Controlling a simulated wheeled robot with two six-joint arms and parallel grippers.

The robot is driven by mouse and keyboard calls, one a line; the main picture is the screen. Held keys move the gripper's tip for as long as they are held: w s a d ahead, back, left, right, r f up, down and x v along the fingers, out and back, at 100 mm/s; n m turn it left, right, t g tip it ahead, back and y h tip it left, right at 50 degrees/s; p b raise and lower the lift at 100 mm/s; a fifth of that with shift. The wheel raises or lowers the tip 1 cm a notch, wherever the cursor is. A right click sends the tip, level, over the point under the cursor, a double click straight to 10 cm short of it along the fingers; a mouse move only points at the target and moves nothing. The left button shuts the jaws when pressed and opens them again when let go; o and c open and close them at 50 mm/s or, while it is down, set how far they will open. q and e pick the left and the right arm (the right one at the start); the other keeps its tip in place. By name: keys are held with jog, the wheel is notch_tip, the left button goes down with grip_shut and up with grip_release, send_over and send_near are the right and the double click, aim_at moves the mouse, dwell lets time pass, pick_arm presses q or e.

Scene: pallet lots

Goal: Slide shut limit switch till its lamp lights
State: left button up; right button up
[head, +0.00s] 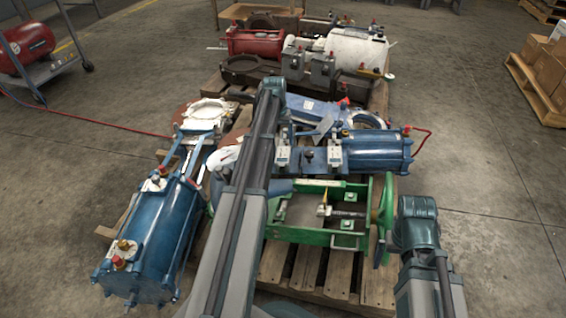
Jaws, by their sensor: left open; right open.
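A blue cylinder actuator (375,152) lies across the pallet right of centre. Two small pale switch boxes stand at its left end, a left one (283,157) and a right one (335,155), with a dark knob (307,155) between them. They are too small to tell which is the limit switch or whether a lamp is lit. My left arm (250,170) reaches up the middle, past the left box, and its gripper is hidden. My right arm (417,225) is at the lower right, apart from the boxes; its gripper does not show.
A green frame with a screw rod (348,213) and green handwheel (384,212) lies in front. A large blue cylinder (150,235) is at the left. Behind are a red cylinder (255,40) and white cylinder (357,48).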

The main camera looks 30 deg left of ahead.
aim_at(283, 155)
pick_arm(q)
jog(key=f+b, duration=0.2)
jog(key=f, duration=0.1)
jog(key=f+b, duration=0.6)
jog(key=shift+w+d+f, duration=0.15)
jog(key=shift+d, duration=0.2)
jog(key=shift+c, duration=0.2)
grip_shut()
